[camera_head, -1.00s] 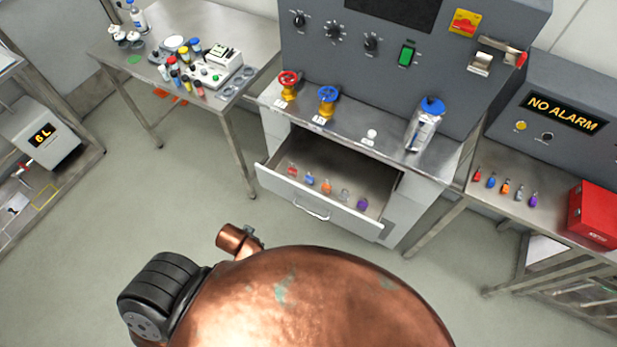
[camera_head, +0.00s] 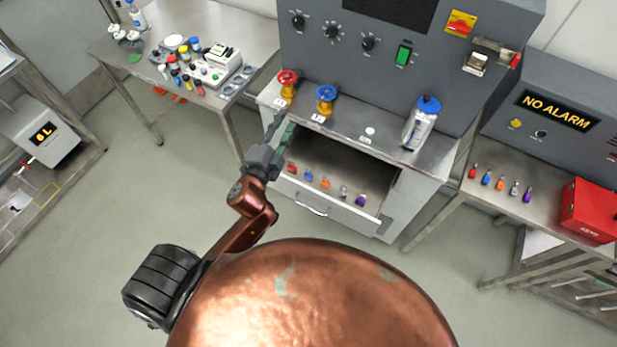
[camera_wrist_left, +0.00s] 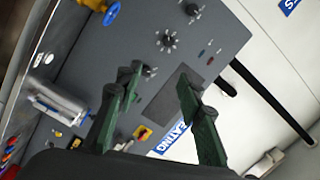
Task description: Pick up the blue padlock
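A small blue item (camera_head: 308,174) lies in the open drawer, in a row with red, orange, grey and purple ones. A similar blue item (camera_head: 487,178) lies on the right table in a like row. Both are too small to tell which is the padlock. My left gripper (camera_head: 279,130) is over the drawer's left end, above and left of the drawer's blue item, apart from it. In the left wrist view the gripper (camera_wrist_left: 158,84) has its green-lined fingers spread with nothing between them; no padlock shows clearly there. My right gripper is not in view.
The drawer (camera_head: 330,208) stands open under the counter. Red (camera_head: 287,82) and blue (camera_head: 326,99) valve wheels and a blue-capped bottle (camera_head: 421,122) stand on the counter above. A red box (camera_head: 590,210) sits on the right table. The floor is clear left of the drawer.

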